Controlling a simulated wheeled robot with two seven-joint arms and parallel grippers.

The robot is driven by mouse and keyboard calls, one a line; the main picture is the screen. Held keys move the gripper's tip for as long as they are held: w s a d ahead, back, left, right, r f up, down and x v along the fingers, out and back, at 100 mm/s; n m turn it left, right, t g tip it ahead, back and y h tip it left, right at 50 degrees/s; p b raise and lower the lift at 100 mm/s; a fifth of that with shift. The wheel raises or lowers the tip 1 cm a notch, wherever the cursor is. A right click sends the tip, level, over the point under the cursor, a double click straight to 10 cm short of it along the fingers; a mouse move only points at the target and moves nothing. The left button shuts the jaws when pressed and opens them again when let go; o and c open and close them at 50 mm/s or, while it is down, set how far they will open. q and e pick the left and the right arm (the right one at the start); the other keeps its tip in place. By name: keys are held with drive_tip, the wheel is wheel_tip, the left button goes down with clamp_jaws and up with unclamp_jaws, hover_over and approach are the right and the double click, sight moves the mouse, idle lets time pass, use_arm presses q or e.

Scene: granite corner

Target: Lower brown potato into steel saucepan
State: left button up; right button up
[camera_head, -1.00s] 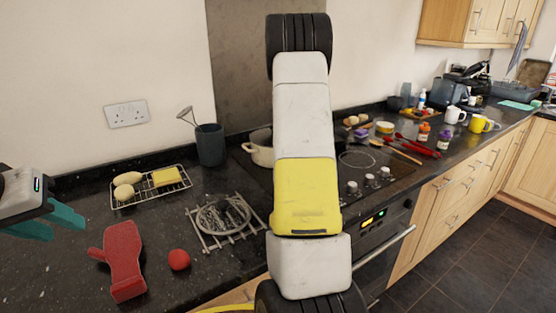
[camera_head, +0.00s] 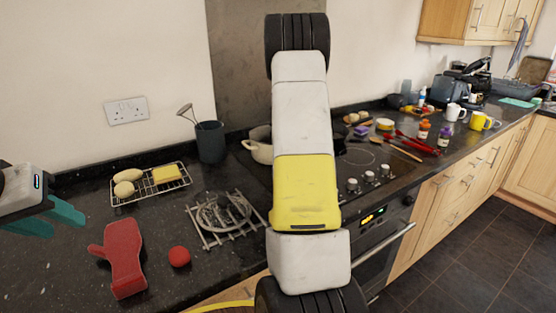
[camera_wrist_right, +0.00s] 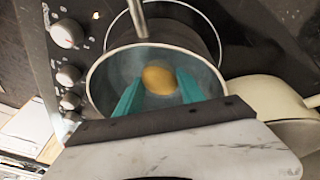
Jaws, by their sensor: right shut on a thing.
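The brown potato (camera_wrist_right: 159,78) is held between the teal fingertips of my right gripper (camera_wrist_right: 160,88) in the right wrist view. Gripper and potato are over the mouth of the steel saucepan (camera_wrist_right: 97,85), inside its rim as seen from above. How deep the potato hangs, and whether it touches the bottom, I cannot tell. My left gripper (camera_head: 48,215) is open and empty at the left edge, above the worktop.
A cream pot (camera_wrist_right: 262,97) stands close beside the saucepan; it also shows in the head view (camera_head: 258,151). Hob knobs (camera_wrist_right: 66,76) line the other side. A wire rack with food (camera_head: 150,185), a red mitt (camera_head: 123,258) and a red ball (camera_head: 179,257) lie on the left worktop.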

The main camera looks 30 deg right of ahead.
drive_tip(key=shift+f, duration=0.55)
drive_tip(key=o, duration=1.5)
drive_tip(key=shift+a, duration=0.1)
drive_tip(key=v, duration=0.7)
drive_tip(key=shift+r, duration=0.4)
drive_tip(key=shift+s, duration=0.1)
